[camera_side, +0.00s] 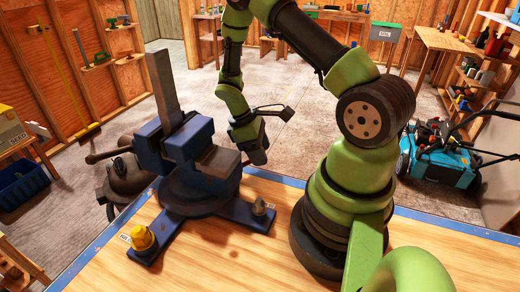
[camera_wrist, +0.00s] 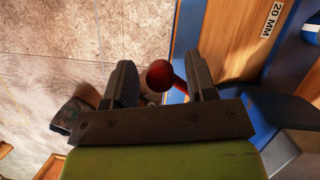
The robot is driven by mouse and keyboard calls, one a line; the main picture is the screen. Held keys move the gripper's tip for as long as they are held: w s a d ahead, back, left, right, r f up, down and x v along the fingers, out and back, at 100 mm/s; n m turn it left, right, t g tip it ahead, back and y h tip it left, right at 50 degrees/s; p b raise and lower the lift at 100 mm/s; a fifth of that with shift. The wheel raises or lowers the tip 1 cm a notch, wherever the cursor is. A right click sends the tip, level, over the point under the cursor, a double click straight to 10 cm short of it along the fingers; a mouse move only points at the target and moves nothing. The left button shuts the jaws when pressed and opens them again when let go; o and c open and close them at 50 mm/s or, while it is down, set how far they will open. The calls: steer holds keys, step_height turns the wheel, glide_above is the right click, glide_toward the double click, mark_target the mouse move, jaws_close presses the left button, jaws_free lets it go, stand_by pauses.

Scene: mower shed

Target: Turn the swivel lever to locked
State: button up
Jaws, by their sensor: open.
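The blue bench vise (camera_side: 190,150) stands on its swivel base at the left of the bench, with a grey bar (camera_side: 163,85) upright in its jaws. In the wrist view a red ball knob (camera_wrist: 159,76) sits between the fingers of my open gripper (camera_wrist: 160,80), nearer the middle than either finger. A red lever shaft runs from it toward the right finger, which hides the rest. In the side view my gripper (camera_side: 257,153) is just right of the vise, at the bench's far edge. Only a sliver of red (camera_side: 246,163) shows beside it; the lever's position is unclear.
The wooden bench top (camera_side: 230,265) has a blue edge. Beyond it is open floor. A turquoise mower (camera_side: 437,155) and shelves stand at the right.

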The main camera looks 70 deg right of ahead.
jaws_close()
steer(key=shift+w, duration=0.1)
stand_by(0.4)
steer(key=shift+a+m, duration=0.1)
steer(key=shift+m, duration=0.2)
stand_by(0.3)
steer(key=m, duration=0.1)
steer(key=s+m+y, duration=0.1)
steer(key=shift+s+a+m, duration=0.15)
steer(key=shift+a+m, duration=0.15)
steer(key=shift+a, duration=0.1)
steer(key=m, duration=0.1)
steer(key=s+a+m+y, duration=0.1)
steer(key=shift+a+m, duration=0.1)
steer(key=shift+m, duration=0.2)
steer(key=shift+s+a+m+t+y, duration=0.2)
steer(key=shift+a+m+y, duration=0.35)
steer(key=shift+m, duration=0.65)
steer(key=shift+s+a+m+t+y, duration=0.2)
steer(key=shift+a+m+y, duration=0.35)
steer(key=shift+m, duration=0.65)
steer(key=shift+a, duration=0.1)
